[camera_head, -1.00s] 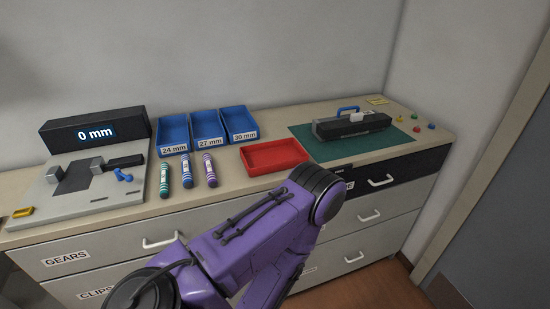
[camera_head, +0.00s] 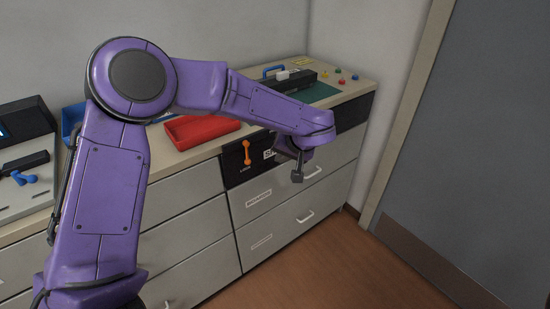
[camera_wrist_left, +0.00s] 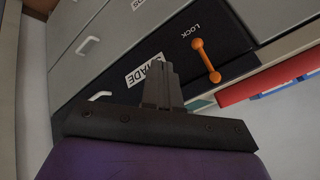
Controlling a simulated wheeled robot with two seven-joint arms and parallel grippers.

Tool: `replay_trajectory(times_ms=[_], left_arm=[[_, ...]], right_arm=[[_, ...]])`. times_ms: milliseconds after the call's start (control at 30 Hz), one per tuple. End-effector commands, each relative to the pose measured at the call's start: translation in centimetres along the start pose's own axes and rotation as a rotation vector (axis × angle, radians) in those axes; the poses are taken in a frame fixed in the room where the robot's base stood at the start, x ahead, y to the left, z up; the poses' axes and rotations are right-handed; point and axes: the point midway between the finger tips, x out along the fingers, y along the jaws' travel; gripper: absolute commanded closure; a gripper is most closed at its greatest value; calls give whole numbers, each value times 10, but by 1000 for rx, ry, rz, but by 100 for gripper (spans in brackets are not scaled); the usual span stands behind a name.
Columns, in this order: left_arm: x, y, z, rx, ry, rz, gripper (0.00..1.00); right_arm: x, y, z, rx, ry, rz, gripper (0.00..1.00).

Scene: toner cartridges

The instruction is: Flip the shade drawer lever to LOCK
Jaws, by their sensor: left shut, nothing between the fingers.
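The orange lever (camera_head: 247,153) is on the left part of the black shade drawer front (camera_head: 235,175). It stands nearly upright, with small lettering below its lower end. In the left wrist view the lever (camera_wrist_left: 206,60) is to the right of the fingers, and the word LOCK (camera_wrist_left: 191,32) is beside one end. I cannot tell which end is the pivot. My left gripper (camera_head: 297,177) is shut and empty, in front of the drawer and to the right of the lever, apart from it. The fingers (camera_wrist_left: 162,85) partly cover the SHADE label (camera_wrist_left: 145,71). My right gripper is not in view.
A red tray (camera_head: 200,130) sits on the counter above the drawers. A black cartridge (camera_head: 290,80) is on a green mat (camera_head: 322,93) at the back right, near several coloured buttons. Grey drawers with handles are below. The floor in front is clear.

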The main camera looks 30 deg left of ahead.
Motion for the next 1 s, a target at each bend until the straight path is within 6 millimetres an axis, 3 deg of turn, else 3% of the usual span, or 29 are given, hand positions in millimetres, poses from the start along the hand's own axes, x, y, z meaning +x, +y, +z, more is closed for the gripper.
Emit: replay_trajectory(times_ms=[333, 600, 1000], left_arm=[[78, 0, 1, 1, -2, -3, 100], [90, -34, -2, 2, 2, -2, 100], [91, -38, -2, 2, 0, -4, 100]], right_arm=[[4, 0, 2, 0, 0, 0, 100], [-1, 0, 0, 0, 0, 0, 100], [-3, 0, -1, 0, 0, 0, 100]])
